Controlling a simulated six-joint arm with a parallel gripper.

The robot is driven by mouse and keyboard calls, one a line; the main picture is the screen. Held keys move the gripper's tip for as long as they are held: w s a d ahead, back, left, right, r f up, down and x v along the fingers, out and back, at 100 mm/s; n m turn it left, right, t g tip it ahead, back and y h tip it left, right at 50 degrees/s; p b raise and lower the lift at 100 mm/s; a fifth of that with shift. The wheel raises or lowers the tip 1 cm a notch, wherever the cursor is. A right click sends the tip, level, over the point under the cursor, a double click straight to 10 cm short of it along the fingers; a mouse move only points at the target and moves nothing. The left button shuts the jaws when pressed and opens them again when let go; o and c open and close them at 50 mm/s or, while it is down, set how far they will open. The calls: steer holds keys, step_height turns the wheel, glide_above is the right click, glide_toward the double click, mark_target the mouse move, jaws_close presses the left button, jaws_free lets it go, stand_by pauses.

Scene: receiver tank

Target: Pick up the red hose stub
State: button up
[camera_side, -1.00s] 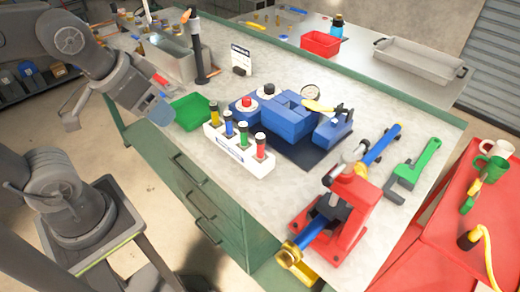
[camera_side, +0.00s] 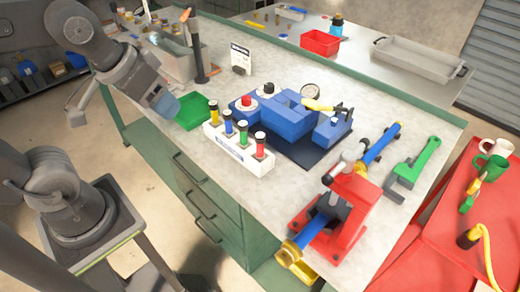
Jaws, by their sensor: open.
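The red hose stub (camera_side: 260,147) stands upright with a dark cap at the right end of a white rack (camera_side: 236,158) on the bench. Yellow (camera_side: 214,115), blue (camera_side: 228,125) and green (camera_side: 243,134) stubs stand in the same rack to its left. My gripper (camera_side: 121,114) is at the left, beside the bench edge and well apart from the rack. Its jaws are open, with nothing seen between them. The blue-tipped finger is close to the green tray.
The green tray (camera_side: 194,112) lies between my gripper and the rack. A blue machine (camera_side: 290,117) stands behind the rack, and a red clamp (camera_side: 340,215) stands to its right. A black post (camera_side: 196,50) rises behind the tray. The bench front left of the clamp is clear.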

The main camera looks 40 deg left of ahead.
steer(key=w+d+n+g, duration=0.3)
steer(key=w+n, duration=0.5)
steer(key=w, duration=0.2)
steer(key=n+g, duration=0.2)
steer(key=n, duration=0.7)
glide_above(260, 135)
step_height(260, 135, down, 5)
step_height(260, 135, down, 8)
steer(key=shift+w+r, duration=0.1)
steer(key=shift+w, duration=0.05)
steer(key=shift+s+f, duration=0.2)
steer(key=shift+f, duration=2.5)
